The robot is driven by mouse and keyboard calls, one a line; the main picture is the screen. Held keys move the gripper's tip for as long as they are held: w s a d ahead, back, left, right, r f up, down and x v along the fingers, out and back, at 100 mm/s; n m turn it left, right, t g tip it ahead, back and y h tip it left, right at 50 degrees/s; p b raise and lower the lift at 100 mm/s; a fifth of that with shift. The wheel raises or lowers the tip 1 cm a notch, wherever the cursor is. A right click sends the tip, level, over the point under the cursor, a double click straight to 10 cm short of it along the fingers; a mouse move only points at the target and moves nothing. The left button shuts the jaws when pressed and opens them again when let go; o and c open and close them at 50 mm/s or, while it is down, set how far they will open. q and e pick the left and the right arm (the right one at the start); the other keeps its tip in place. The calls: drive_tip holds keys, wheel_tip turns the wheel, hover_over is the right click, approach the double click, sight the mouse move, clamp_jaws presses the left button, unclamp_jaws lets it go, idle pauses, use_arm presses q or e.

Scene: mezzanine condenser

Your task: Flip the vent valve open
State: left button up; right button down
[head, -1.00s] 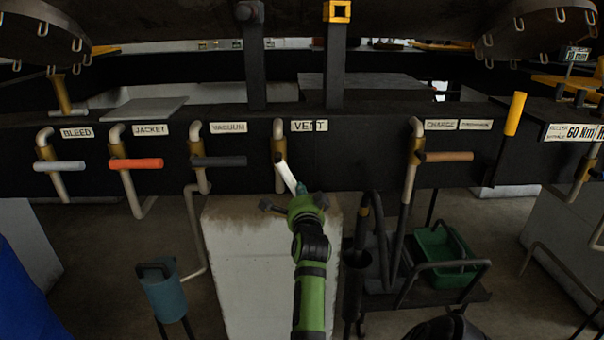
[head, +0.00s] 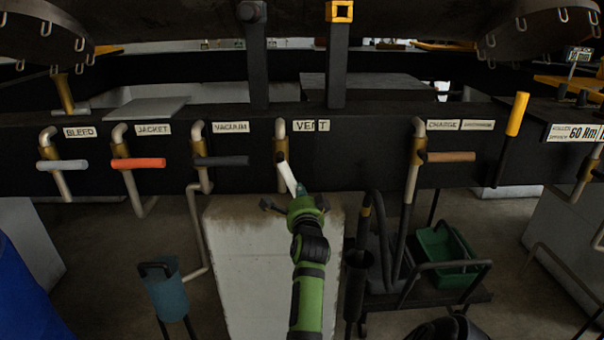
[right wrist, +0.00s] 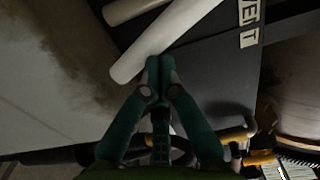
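The vent valve sits under the VENT label (head: 310,126) on the dark beam. Its white lever (head: 286,176) slants down and to the right, while the neighbouring levers lie level. My right gripper (head: 299,192) is at the lever's lower end. In the right wrist view the gripper's teal fingertips (right wrist: 158,62) are together, and the white lever (right wrist: 165,42) passes just beyond them. The tips look against or very close to the lever; contact cannot be told for sure. Nothing shows between the fingers. My left gripper is not in view.
Similar valves stand along the beam: bleed (head: 62,165), jacket (head: 138,163), vacuum (head: 220,161) and charge (head: 450,157). A pale block (head: 265,250) stands below. A cart with a green bin (head: 445,250) is at right, a blue-grey container (head: 168,295) at left.

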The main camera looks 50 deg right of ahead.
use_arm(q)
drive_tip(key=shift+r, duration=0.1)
use_arm(e)
drive_tip(key=shift+w+a+m, duration=0.3)
drive_tip(key=shift+w+m, duration=0.1)
drive_tip(key=shift+m, duration=0.25)
drive_tip(key=shift+w+a+m, duration=0.25)
drive_tip(key=shift+w+m, duration=0.15)
drive_tip(key=shift+m, duration=0.25)
idle(4.8)
